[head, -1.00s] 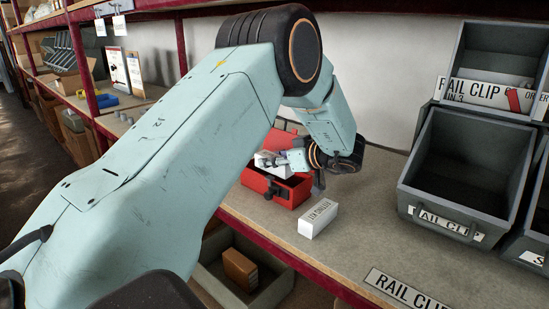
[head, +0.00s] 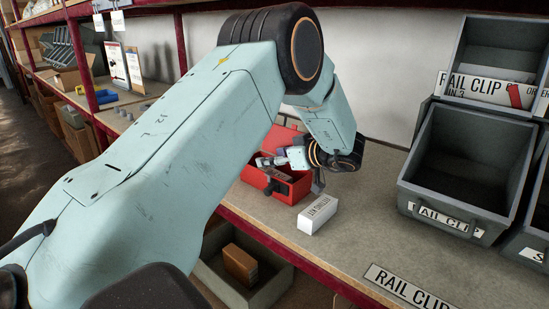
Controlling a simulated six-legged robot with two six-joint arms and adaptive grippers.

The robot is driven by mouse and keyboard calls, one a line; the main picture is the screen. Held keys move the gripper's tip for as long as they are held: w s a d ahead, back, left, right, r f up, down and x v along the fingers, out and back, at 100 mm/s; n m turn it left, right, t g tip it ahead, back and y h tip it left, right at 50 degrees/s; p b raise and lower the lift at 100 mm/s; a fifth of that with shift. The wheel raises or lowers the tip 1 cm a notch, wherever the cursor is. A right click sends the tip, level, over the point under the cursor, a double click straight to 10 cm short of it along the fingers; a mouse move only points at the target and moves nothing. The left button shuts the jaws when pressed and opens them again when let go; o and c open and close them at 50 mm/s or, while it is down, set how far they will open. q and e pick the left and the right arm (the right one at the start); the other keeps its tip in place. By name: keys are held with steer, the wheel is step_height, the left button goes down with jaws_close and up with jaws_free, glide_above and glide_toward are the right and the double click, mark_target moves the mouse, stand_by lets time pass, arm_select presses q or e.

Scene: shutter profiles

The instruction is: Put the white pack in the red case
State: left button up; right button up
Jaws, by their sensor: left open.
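The red case (head: 296,190) stands open on the shelf, its lid raised at the back. A pale pack (head: 277,173) lies low inside the case, partly hidden by the case's front wall and my gripper. Another white pack (head: 318,215), a box with dark print on top, lies on the shelf just in front of the case, apart from it. My left gripper (head: 264,161) is open over the case opening, above the pale pack, and appears clear of it. My right gripper is not in view.
Grey rail clip bins (head: 465,170) stand at the right. A grey crate with a brown box (head: 240,264) is below the shelf edge. Bare shelf lies between the white pack and the bins. My left arm hides much of the middle left.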

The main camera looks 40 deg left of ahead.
arm_select(q)
steer(key=r+p+v, duration=0.1)
steer(key=p+v, duration=0.1)
steer(key=v, duration=1)
